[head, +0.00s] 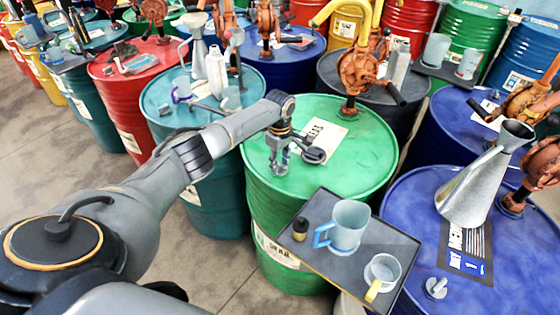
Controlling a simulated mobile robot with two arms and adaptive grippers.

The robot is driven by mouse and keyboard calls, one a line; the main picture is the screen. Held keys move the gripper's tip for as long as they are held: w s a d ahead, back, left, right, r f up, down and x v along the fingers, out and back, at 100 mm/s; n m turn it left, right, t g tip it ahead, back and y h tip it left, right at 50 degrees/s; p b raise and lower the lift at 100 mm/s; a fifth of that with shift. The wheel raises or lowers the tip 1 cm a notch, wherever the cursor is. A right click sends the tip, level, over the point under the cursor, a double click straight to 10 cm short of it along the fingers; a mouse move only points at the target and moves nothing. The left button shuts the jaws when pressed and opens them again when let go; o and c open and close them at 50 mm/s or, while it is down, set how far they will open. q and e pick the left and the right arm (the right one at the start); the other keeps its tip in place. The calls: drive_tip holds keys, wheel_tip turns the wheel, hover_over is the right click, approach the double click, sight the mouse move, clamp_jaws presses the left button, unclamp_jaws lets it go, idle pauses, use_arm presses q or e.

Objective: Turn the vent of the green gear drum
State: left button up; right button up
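The green drum (365,168) stands upright in the middle of the head view, with a paper sheet and an orange hand pump (360,70) on its lid. My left gripper (279,163) points down at the left part of this lid, left of the paper sheet. A small metal piece shows low between its fingers, at lid level; the vent is mostly covered by the gripper, and I cannot tell whether the fingers touch it. I cannot tell whether the fingers are open or closed. My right gripper is not in view.
A dark tray (318,212) at the green drum's front edge holds a blue-handled jug (349,226), a yellow-handled cup (383,272) and a small dark bottle (301,228). The blue drum (405,207) at right bears a metal funnel can (478,185). Drums crowd behind; floor is clear at left.

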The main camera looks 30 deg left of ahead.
use_arm(q)
drive_tip(key=shift+c, duration=1)
clamp_jaws()
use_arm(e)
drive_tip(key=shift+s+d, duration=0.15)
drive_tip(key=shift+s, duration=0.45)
